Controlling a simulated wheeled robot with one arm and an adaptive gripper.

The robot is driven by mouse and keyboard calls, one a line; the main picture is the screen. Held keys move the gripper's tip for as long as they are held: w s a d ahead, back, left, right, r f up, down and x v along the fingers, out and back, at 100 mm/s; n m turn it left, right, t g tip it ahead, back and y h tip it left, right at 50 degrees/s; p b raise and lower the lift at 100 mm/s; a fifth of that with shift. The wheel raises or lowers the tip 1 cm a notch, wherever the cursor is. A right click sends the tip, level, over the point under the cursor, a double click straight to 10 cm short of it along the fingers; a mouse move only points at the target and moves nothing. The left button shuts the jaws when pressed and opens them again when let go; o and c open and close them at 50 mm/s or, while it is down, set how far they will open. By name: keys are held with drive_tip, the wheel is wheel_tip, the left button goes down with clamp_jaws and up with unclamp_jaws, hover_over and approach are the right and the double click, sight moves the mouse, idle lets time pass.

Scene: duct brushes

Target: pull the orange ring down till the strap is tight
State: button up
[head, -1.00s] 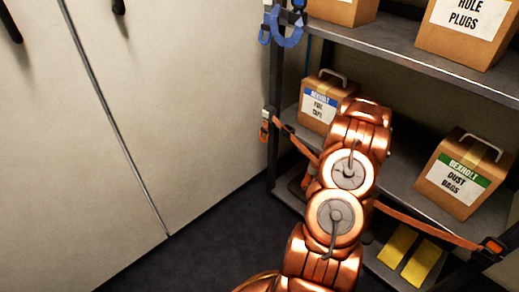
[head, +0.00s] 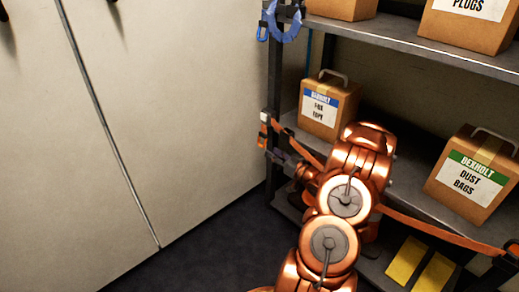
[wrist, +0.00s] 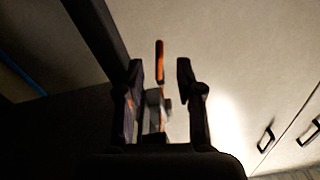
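The orange ring (head: 262,138) hangs at the left post of the shelf, by a pale buckle piece. The orange strap (head: 425,224) runs from there across the shelf front to the right, partly hidden behind my arm. My gripper (head: 275,150) is at the left post, close to the ring. In the wrist view my gripper (wrist: 159,75) is open, its two dark fingers apart. The orange ring (wrist: 160,61) shows edge-on as a narrow upright bar between the fingertips. A grey buckle part (wrist: 154,108) lies between the fingers. I cannot tell whether any finger touches it.
Labelled cardboard boxes stand on the shelves, such as the dust bags box (head: 468,178). Pale cabinet doors (head: 190,90) fill the left. The floor between is clear.

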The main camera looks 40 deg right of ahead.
sight(262, 146)
drive_tip(key=shift+w+d+b, duration=0.1)
drive_tip(key=shift+w+b, duration=1.2)
drive_tip(key=shift+w, duration=2.3)
clamp_jaws()
